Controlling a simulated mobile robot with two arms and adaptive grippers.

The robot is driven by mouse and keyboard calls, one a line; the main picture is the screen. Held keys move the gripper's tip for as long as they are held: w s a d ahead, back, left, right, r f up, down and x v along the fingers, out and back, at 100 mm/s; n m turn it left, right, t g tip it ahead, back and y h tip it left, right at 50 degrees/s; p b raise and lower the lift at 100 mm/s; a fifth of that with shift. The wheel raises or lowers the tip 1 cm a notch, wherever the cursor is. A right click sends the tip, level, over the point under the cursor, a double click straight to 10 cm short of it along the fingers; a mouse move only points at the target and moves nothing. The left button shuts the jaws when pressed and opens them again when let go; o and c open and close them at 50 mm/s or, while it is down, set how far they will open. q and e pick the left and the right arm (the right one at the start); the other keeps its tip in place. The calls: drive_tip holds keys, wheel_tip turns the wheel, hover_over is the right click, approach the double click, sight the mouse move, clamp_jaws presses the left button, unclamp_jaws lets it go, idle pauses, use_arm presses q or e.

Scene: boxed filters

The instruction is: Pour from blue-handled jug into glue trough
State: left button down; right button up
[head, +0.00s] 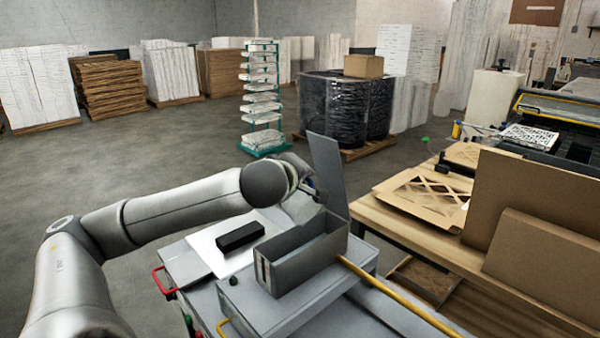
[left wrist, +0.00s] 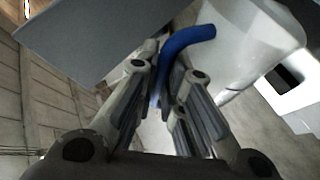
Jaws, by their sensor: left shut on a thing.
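The glue trough (head: 300,262) is a grey, open-topped metal box on the grey cart, with a raised flat panel (head: 328,172) at its far end. The jug (head: 301,208) is white and shows only partly beyond the trough, beside the panel. In the left wrist view the jug's white body (left wrist: 262,35) and blue handle (left wrist: 190,40) are close up. My left gripper (head: 305,184) is shut on the blue handle (left wrist: 158,88). The jug's mouth and contents are hidden, and I cannot tell its tilt. No stream shows. My right gripper is out of view.
A black block (head: 240,236) lies on a white sheet (head: 212,250) left of the trough. A yellow bar (head: 395,296) runs right of it. A wooden table (head: 385,222) with cardboard frames stands right. Floor at left is free.

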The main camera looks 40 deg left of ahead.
use_arm(q)
drive_tip(key=shift+s+d+m+y, duration=0.1)
drive_tip(key=shift+d+m+y, duration=0.25)
drive_tip(key=shift+d, duration=0.3)
idle(0.7)
drive_tip(key=shift+d+m+t+y+b, duration=0.3)
drive_tip(key=shift+d+b, duration=0.4)
drive_tip(key=shift+b, duration=0.95)
idle(0.4)
idle(3.6)
drive_tip(key=shift+a+n+h+b, duration=0.5)
drive_tip(key=shift+a+n+h, duration=0.15)
drive_tip(key=shift+a, duration=0.75)
